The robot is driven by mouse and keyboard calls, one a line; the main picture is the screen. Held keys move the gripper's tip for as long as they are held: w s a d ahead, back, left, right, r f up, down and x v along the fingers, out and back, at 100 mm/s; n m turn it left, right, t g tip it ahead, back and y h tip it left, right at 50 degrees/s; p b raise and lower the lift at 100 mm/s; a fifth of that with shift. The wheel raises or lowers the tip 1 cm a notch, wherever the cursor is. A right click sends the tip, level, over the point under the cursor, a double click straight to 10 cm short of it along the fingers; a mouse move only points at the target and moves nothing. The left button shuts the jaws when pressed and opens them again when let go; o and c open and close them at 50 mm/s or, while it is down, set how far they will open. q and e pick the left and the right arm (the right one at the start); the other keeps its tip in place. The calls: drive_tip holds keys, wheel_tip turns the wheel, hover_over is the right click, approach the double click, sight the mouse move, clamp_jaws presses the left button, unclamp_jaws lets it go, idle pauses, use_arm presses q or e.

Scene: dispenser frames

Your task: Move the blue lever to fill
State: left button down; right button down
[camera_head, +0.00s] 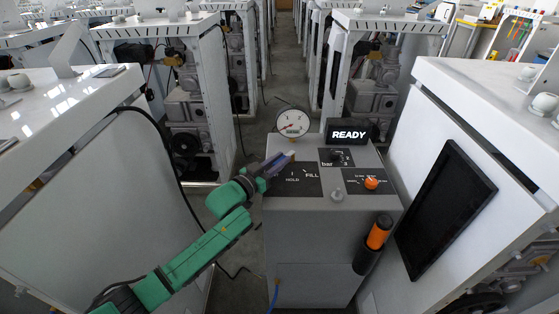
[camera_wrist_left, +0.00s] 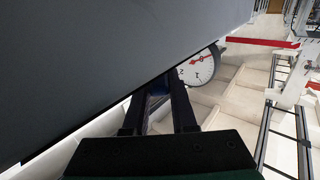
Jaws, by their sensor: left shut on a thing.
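The grey dispenser cabinet (camera_head: 320,228) stands in the middle of the head view. Its sloped top carries a dark plate (camera_head: 300,188) marked HOLD and FILL. My left gripper (camera_head: 284,160) reaches over this plate from the left, at its upper left part. It is shut on the blue lever, which shows as a small blue patch (camera_wrist_left: 158,84) between the fingers in the left wrist view. The gripper covers most of the lever in the head view, so its exact angle is hard to tell. My right gripper is not in view.
A round gauge (camera_head: 292,122) and a READY display (camera_head: 347,133) stand at the panel's back. A bar knob (camera_head: 337,157) and an orange selector (camera_head: 371,183) sit to the right. An orange-black handle (camera_head: 376,236) hangs in front. White machines flank both sides.

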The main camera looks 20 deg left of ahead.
use_arm(q)
drive_tip(key=shift+s+d+r+n+t+y+p, duration=0.1)
drive_tip(key=shift+d+r+n+t+y+p, duration=0.15)
drive_tip(key=shift+n+y, duration=0.25)
drive_tip(key=shift+d+f+n+t+y, duration=0.2)
drive_tip(key=shift+n+t+y, duration=0.1)
drive_tip(key=shift+y, duration=0.3)
drive_tip(key=shift+a, duration=0.1)
drive_tip(key=c, duration=0.7)
unclamp_jaws()
drive_tip(key=shift+s, duration=0.1)
drive_tip(key=v, duration=1.4)
drive_tip(key=shift+s+a, duration=0.15)
drive_tip(key=shift+s, duration=0.1)
